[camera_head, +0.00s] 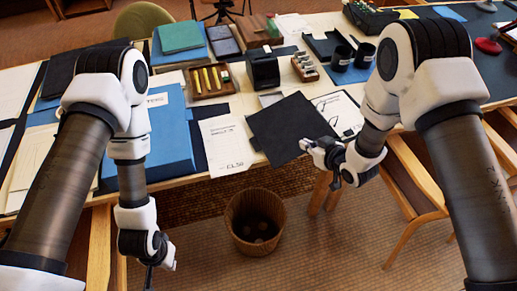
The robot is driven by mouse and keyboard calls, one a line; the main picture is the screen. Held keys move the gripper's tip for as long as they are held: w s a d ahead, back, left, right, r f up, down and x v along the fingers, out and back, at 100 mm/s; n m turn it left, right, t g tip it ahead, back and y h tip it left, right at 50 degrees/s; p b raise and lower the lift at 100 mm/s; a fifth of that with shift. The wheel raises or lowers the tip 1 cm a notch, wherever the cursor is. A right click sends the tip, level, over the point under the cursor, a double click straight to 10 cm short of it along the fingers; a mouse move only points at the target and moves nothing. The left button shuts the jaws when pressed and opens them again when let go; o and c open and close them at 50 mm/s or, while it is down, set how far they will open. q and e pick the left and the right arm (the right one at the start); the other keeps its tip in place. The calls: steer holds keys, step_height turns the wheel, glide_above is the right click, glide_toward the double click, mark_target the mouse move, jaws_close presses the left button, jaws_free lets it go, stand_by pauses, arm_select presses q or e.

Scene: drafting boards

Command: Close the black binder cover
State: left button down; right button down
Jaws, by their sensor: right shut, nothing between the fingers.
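The black binder cover (283,122) lies near the front edge of the table, a dark tilted panel with its near corner by the edge. White printed sheets (338,104) show just to its right, with a small dark ring-like shape on them; my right arm hides part of this side. My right gripper (309,148) is shut and empty at the cover's lower right edge; I cannot tell whether it touches. My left gripper (150,278) hangs low in front of the table, pointing down, far from the binder; its fingers are too unclear to read.
A large blue binder (172,125) and a white printed sheet (228,146) lie left of the cover. A wooden tray (211,92), a black box (263,71) and dark cups (364,55) stand behind. A waste basket (238,228) is on the floor below; wooden chairs (420,185) stand right.

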steer(key=r+p+v, duration=0.1)
steer(key=p+v, duration=0.2)
steer(key=v, duration=0.3)
steer(key=shift+r+p, duration=0.3)
steer(key=shift+p, duration=0.1)
steer(key=shift+w, duration=0.1)
